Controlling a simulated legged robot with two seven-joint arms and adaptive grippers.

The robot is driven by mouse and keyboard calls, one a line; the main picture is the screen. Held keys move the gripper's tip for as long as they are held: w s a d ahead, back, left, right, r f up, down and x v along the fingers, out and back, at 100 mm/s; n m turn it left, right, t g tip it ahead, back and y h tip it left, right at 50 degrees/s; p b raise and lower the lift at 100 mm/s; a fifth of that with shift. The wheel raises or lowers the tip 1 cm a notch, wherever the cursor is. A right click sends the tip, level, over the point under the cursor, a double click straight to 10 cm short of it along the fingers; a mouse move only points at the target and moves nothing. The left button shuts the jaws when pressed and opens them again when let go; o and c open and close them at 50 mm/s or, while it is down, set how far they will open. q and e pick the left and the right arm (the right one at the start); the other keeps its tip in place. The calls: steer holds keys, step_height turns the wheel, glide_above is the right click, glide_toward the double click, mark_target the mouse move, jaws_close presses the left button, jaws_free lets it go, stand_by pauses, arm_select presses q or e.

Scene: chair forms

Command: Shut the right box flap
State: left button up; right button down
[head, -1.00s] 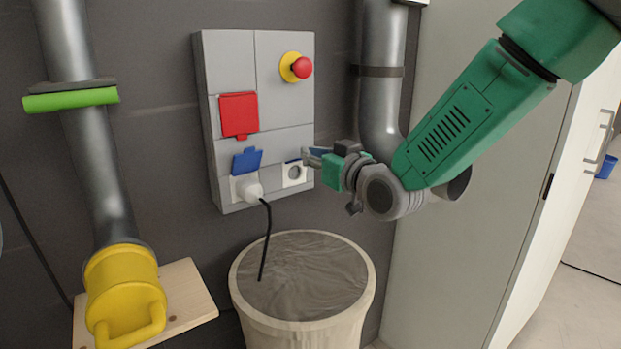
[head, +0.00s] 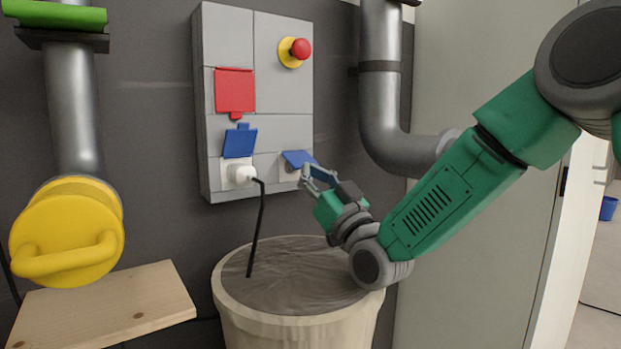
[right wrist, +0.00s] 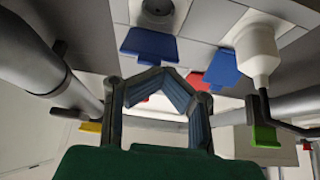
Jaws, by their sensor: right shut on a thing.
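The right box flap (head: 298,158) is blue and tilts outward over the right white socket (head: 288,172) on the grey wall box (head: 285,100). My right gripper (head: 306,174) is at the flap's lower front edge, shut on it. The gripper partly hides the socket. In the right wrist view the right flap (right wrist: 148,44) is just beyond the fingertips (right wrist: 165,68), which come together in an arch at its edge. The left blue flap (head: 239,140) stands up above a socket with a white plug (head: 240,172). My left gripper is not in view.
A black cable (head: 257,225) hangs from the plug to a round bin (head: 235,305) below. A red flap (head: 234,91) and a red button (head: 300,48) are higher on the box. A grey pipe (head: 380,90) runs down to the right. A yellow cap (head: 65,225) is at left.

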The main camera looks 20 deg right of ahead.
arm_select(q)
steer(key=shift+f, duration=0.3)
arm_select(e)
steer(key=shift+w+d+f, duration=0.1)
steer(key=shift+w+f, duration=0.15)
steer(key=shift+f, duration=0.25)
